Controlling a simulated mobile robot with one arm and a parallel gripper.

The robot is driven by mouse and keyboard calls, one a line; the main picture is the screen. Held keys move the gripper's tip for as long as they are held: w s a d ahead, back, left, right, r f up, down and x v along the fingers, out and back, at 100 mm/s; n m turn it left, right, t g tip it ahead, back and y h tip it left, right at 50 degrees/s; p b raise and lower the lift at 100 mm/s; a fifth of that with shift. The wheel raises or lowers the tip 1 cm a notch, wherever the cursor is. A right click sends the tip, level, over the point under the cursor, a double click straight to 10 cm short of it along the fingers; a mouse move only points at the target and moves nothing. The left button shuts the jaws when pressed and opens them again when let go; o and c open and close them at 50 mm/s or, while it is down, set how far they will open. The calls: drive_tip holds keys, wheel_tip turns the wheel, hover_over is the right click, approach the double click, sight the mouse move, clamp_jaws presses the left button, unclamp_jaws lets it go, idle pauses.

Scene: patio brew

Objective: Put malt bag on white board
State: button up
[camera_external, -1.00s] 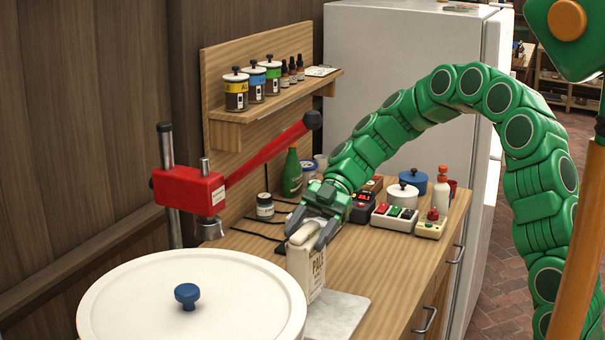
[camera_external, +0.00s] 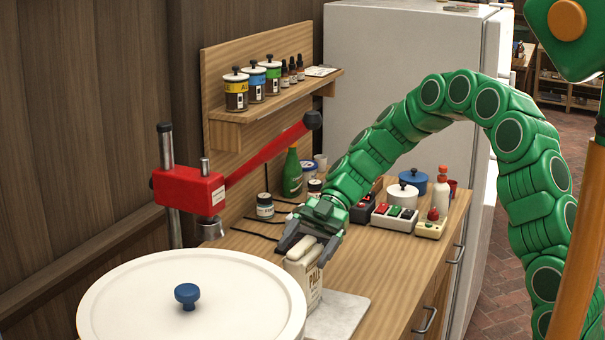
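The malt bag (camera_external: 308,283), pale with dark "PALE" lettering, stands upright near the front of the wooden counter. It is over the left part of the white board (camera_external: 345,312), and its foot is partly hidden by the big white lid. My gripper (camera_external: 305,250) is just above the bag, pointing down. Its grey fingers are spread on either side of the bag's top and look open. Whether a finger still touches the bag cannot be told.
A large white lid with a blue knob (camera_external: 187,293) fills the front left. A red lever press (camera_external: 190,188) stands behind it. Switch boxes (camera_external: 395,216), small pots and bottles stand at the counter's back. Counter right of the board is clear.

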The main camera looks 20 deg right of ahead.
idle(0.3)
drive_tip(key=v, duration=1.2)
